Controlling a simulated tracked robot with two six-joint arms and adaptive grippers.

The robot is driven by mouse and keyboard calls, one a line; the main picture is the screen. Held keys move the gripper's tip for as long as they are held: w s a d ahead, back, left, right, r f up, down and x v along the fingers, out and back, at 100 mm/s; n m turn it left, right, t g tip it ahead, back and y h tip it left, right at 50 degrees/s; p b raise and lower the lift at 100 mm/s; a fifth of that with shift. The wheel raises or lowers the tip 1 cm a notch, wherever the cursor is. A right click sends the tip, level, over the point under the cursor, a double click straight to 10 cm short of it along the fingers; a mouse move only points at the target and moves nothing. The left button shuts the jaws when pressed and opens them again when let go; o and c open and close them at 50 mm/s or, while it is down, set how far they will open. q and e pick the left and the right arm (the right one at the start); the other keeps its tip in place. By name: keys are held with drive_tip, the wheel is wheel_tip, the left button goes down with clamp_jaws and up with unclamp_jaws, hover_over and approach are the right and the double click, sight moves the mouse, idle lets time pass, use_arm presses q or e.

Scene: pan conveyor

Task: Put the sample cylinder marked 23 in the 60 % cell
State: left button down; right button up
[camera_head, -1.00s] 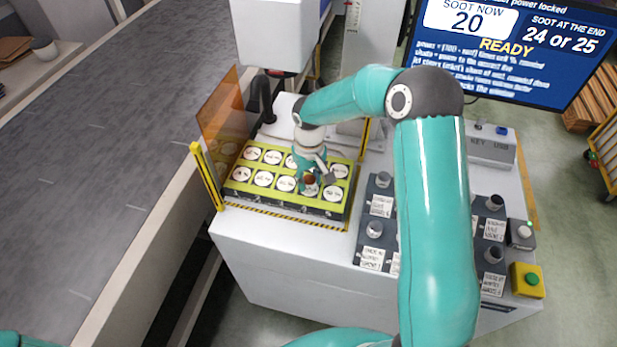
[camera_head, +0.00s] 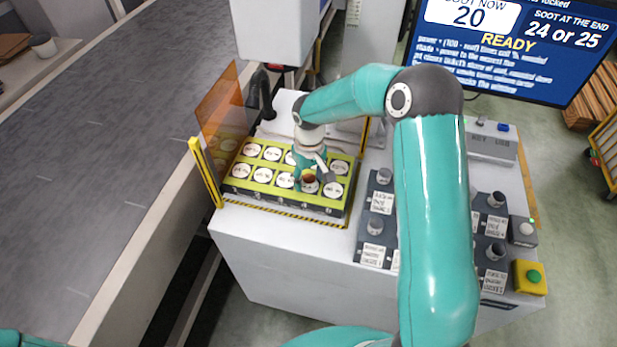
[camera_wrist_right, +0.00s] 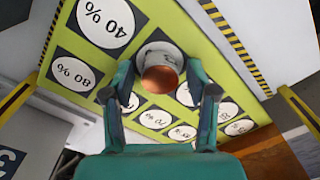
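The sample cylinder (camera_head: 309,183) has a copper-coloured top and stands upright over a white disc of the yellow-green cell panel (camera_head: 238,186). It also shows in the right wrist view (camera_wrist_right: 161,76); its number is not legible. My right gripper (camera_head: 312,179) points down with its fingers on both sides of the cylinder, seemingly touching it. The wrist view shows the 40 % disc (camera_wrist_right: 105,20) and the 80 % disc (camera_wrist_right: 75,74) beside it. The label under the cylinder is hidden, and I cannot tell whether it is fully seated. My left gripper is out of view.
An orange see-through screen (camera_head: 219,110) and a yellow post (camera_head: 206,172) stand left of the panel. Dark button blocks (camera_head: 376,222) and a green button on a yellow box (camera_head: 529,278) lie right. The monitor (camera_head: 510,50) reads READY, soot now 20. The conveyor (camera_head: 90,170) runs left.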

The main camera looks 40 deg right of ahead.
sight(309, 178)
idle(0.3)
wheel_tip(309, 178, up, 7)
drive_tip(key=shift+r, duration=0.2)
idle(0.3)
